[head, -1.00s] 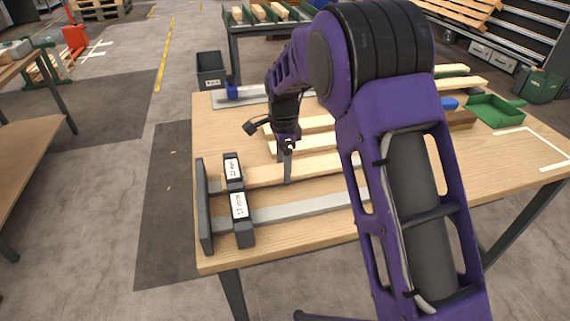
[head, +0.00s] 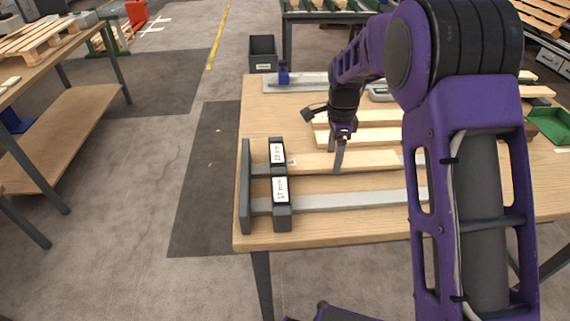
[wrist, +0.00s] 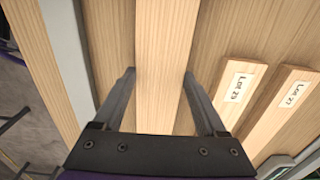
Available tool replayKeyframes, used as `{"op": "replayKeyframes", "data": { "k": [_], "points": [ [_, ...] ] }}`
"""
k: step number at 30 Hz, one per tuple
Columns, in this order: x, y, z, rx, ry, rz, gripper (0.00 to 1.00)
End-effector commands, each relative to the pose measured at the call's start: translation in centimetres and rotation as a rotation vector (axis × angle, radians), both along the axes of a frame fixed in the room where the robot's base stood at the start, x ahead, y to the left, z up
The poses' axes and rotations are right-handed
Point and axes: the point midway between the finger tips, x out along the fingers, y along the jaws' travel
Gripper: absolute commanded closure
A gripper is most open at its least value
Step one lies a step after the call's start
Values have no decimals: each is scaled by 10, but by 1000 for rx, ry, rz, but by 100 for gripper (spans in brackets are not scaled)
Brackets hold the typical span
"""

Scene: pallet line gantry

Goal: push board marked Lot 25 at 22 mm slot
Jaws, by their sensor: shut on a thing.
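My gripper (head: 338,160) is shut on a pale wooden board (head: 372,160) lying along the table; in the wrist view the fingers stand on either side of this board (wrist: 164,60). Its left end meets the dark gauge block (head: 279,220) at the slot labelled 22 mm (head: 277,152); I cannot tell how far it reaches in. A small pale mark shows on the board beside the block, too small to read. The slot labelled 17 mm (head: 280,189) is nearer the front.
A grey metal rail (head: 350,201) runs along the front side. Behind lie other boards (head: 365,117); the wrist view shows one with a Lot label (wrist: 236,88), probably 29, and one marked Lot 27 (wrist: 294,93). A dark bin (head: 263,55) stands beyond the table.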

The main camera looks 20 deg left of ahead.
Motion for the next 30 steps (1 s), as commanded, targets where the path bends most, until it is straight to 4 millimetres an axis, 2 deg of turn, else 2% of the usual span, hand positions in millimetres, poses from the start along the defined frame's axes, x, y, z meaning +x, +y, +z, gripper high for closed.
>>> {"op": "replayKeyframes", "data": {
  "k": [3, 30],
  "points": [
    [2, -10, -3, -6, 4, -3, 89],
    [20, -52, -3, -7, 4, -5, 89]
  ]
}}
